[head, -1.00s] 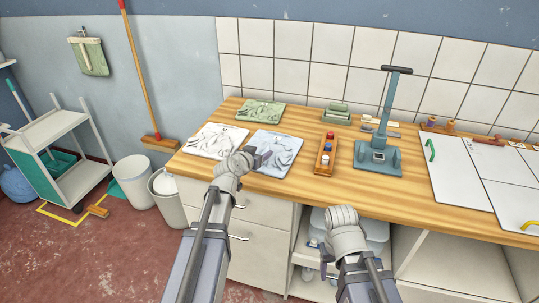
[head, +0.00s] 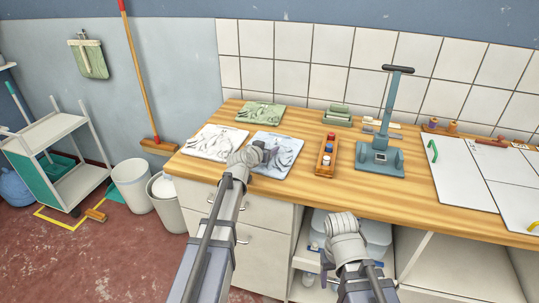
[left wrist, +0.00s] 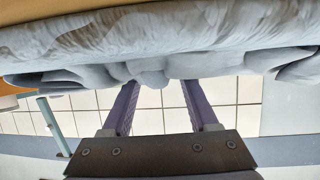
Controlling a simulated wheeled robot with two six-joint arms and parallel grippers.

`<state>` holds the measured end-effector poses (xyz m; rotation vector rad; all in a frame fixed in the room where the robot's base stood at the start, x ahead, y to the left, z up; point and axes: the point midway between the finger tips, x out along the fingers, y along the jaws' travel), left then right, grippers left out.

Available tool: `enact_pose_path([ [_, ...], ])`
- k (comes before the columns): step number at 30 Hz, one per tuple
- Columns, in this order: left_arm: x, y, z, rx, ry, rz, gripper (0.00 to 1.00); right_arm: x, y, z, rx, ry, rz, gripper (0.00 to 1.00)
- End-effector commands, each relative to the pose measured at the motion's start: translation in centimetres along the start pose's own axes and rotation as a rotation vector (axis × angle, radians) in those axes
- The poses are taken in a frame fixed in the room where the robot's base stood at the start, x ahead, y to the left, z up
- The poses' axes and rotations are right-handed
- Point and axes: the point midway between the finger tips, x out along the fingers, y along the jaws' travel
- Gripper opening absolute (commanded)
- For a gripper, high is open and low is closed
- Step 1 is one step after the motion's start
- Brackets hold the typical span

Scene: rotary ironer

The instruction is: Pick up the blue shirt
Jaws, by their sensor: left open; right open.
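The blue shirt (head: 287,148) lies as a pale blue, folded piece on the wooden counter, to the right of a white shirt (head: 214,141) and in front of a green shirt (head: 260,113). My left gripper (head: 269,154) is at the blue shirt's left part and covers some of it. In the left wrist view the blue shirt's edge (left wrist: 225,68) spans the top, and the two purple fingers (left wrist: 161,86) are apart with their tips at its rumpled edge. Whether cloth lies between the tips is unclear. My right arm is below the counter's front edge; its gripper jaws are hidden.
A wooden rack of small bottles (head: 325,155) and a blue-grey press stand (head: 379,156) stand to the right of the shirts. White panels (head: 460,185) with handles lie further right. Bins (head: 132,182) stand on the floor at left. Bare counter (head: 300,190) runs along the front.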

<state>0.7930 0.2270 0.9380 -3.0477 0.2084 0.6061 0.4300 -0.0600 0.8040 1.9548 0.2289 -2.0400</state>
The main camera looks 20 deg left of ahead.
Motion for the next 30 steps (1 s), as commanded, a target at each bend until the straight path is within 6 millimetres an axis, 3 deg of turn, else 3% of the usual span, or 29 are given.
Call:
enact_pose_path([
  [2,-0.06,0.01,-0.02,0.0,0.0,0.0,0.58,-0.04,0.0,0.0,0.0,0.0,0.0,0.64],
  [17,-0.07,-0.01,-0.01,0.0,0.0,0.0,0.01,-0.04,0.0,0.0,0.0,0.0,0.0,0.64],
  [30,-0.08,-0.01,-0.02,-0.001,0.0,0.0,0.0,-0.04,0.0,0.0,0.0,0.0,0.0,0.64],
])
